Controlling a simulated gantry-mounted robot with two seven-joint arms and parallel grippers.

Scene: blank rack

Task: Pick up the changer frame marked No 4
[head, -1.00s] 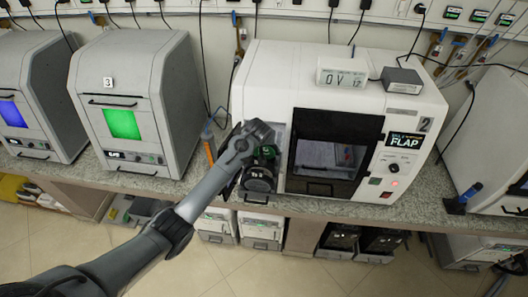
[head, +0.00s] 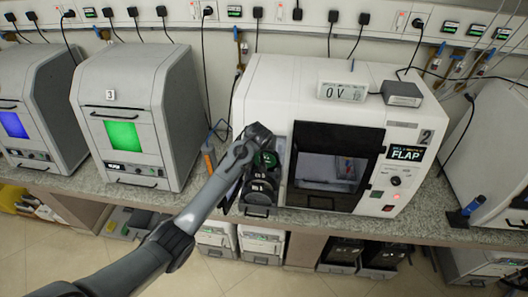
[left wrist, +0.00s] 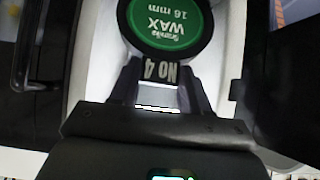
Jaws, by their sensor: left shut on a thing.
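The changer frame marked No 4 shows in the left wrist view as a tag reading "NO 4" (left wrist: 160,71) below a round green disc labelled "WAX 16 mm" (left wrist: 166,22). My left gripper (left wrist: 160,84) is shut on this tag, one dark finger on each side. My gripper and wrist partly hide this spot. My right gripper is in neither view.
The white machine (head: 300,88) marked 2 has a dark window (head: 333,165) right of the frame. A grey machine (head: 125,65) marked 3 stands to the left. A blue-handled tool (head: 468,208) lies on the counter at right. The counter's front edge runs below.

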